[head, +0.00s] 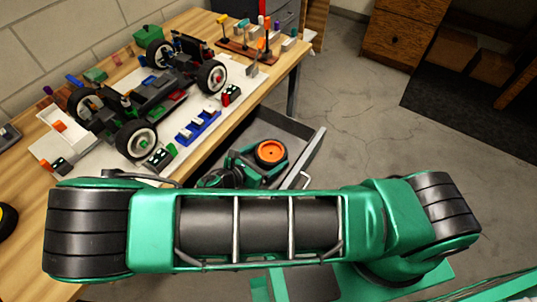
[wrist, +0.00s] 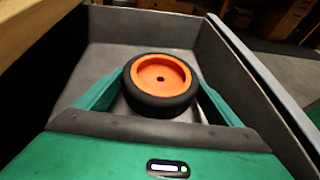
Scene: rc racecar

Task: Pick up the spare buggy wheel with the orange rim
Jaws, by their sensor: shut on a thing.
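The spare buggy wheel with the orange rim (wrist: 161,95) has a black tyre and lies rim-up between the fingers of my gripper (wrist: 160,92) in the wrist view. The green fingers press on the tyre's left and right sides, so my gripper is shut on it. The wheel (head: 271,152) also shows in the head view, at the open grey drawer (head: 313,151) below the bench top. Grey drawer walls (wrist: 245,70) surround the wheel in the wrist view. I cannot tell whether the tyre touches the drawer floor.
The wooden bench (head: 262,85) carries a wheeled car chassis (head: 150,95), a blue holder (head: 198,127) and several small parts. The drawer's walls stand close around my gripper. Open concrete floor (head: 370,130) lies to the right, with wooden drawers (head: 397,35) at the back.

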